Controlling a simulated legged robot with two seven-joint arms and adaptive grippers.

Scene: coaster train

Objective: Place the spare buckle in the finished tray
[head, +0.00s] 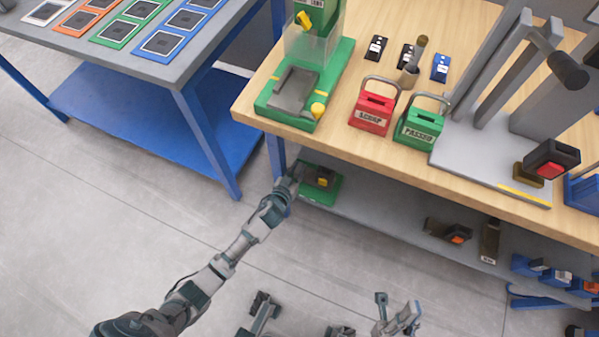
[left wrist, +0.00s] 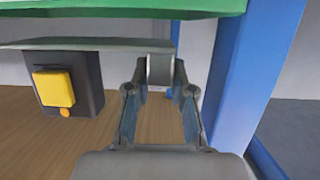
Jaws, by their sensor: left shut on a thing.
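My left gripper (head: 297,172) is at the left edge of a green tray (head: 331,198) on the lower shelf. In the left wrist view its fingertips (left wrist: 160,75) are shut on a light grey piece (left wrist: 160,69); I cannot tell what it belongs to. A black buckle with a yellow button (head: 322,180) is at the tray, right of the gripper. A black block with a yellow button (left wrist: 53,88) also shows left of the fingers in the wrist view. My right gripper (head: 397,306) is low in the head view, fingers apart, empty. No label marks a finished tray.
A blue table leg (left wrist: 254,60) stands close right of the left gripper. The wooden tabletop (head: 345,140) overhangs the grey shelf (head: 385,217). An orange-button buckle (head: 456,235) lies farther right on the shelf. Red SCRAP (head: 371,111) and green PASSED (head: 419,126) boxes stand above.

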